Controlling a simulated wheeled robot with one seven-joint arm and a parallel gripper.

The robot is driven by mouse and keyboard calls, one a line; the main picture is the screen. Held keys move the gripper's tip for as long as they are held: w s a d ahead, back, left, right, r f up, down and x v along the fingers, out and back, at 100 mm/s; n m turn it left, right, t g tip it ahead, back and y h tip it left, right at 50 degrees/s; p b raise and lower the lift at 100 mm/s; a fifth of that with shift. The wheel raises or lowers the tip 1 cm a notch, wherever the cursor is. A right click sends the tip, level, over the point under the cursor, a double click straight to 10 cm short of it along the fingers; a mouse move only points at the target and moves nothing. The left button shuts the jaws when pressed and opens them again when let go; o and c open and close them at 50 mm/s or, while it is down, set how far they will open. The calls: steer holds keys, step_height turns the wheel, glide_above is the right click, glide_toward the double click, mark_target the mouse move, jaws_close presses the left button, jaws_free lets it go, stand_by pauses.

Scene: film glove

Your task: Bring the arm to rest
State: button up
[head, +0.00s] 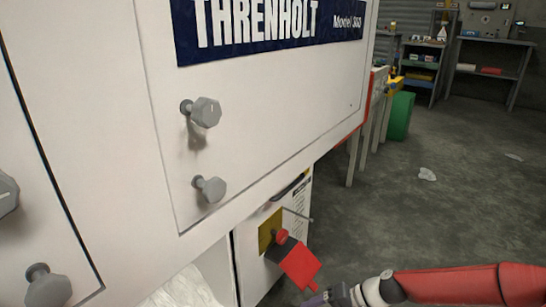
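My arm, red with a white wrist joint, enters at the bottom right and reaches left along the lower edge of the head view. My gripper (318,298) is at the bottom edge, dark and partly cut off by the frame. Its fingers are too small and cropped to tell whether they are open or shut. It is just below and to the right of a red tag (299,267). The tag is beside a red knob (282,236) on a yellow plate (265,230). I cannot tell whether gripper and tag touch.
A large white machine panel (290,95) with a Threnholt sign (275,25) and several grey knobs (206,112) fills the left. A white cabinet (248,262) stands below it. Shelves (425,65) stand behind.

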steer(key=s+d+r+n+t+h+p, duration=0.1)
steer(key=s+r+h, duration=0.4)
steer(key=r, duration=1.2)
steer(key=s+d+r+n+t+h+p, duration=0.1)
steer(key=s+r+h+p, duration=0.4)
steer(key=s+r, duration=0.6)
step_height(320, 180, up, 6)
steer(key=d+t+p, duration=0.1)
steer(key=t, duration=0.1)
steer(key=shift+d+t+h, duration=0.15)
steer(key=shift+t+h, duration=0.15)
steer(key=shift+t, duration=0.1)
